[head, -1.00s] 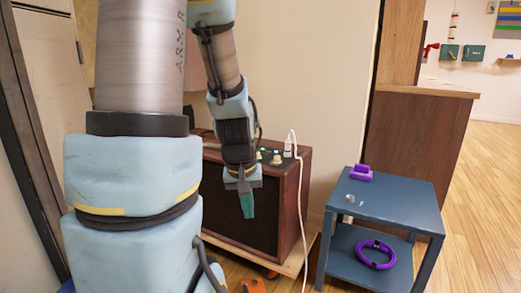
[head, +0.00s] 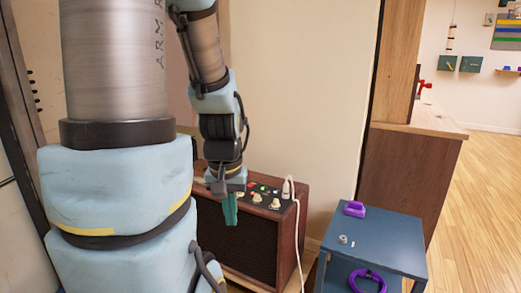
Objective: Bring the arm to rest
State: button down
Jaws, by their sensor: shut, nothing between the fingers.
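My gripper (head: 230,210) hangs pointing down at the end of my arm (head: 212,100). Its teal fingers are together with nothing between them. It is in front of the brown amplifier (head: 245,240), near the left part of its control panel. I cannot tell whether the fingers touch the amplifier. The arm is bent, with its upper links on the left of the view.
A white plug and cable (head: 287,190) stand at the amplifier's top right. A blue side table (head: 385,240) at right holds a purple object (head: 354,209) and small pieces; a purple ring (head: 368,281) lies below. Wooden floor (head: 485,200) at right is clear.

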notch_tip(320, 180, up, 21)
jog(key=p, duration=1.9)
jog(key=shift+f, duration=0.1)
dwell(0.5)
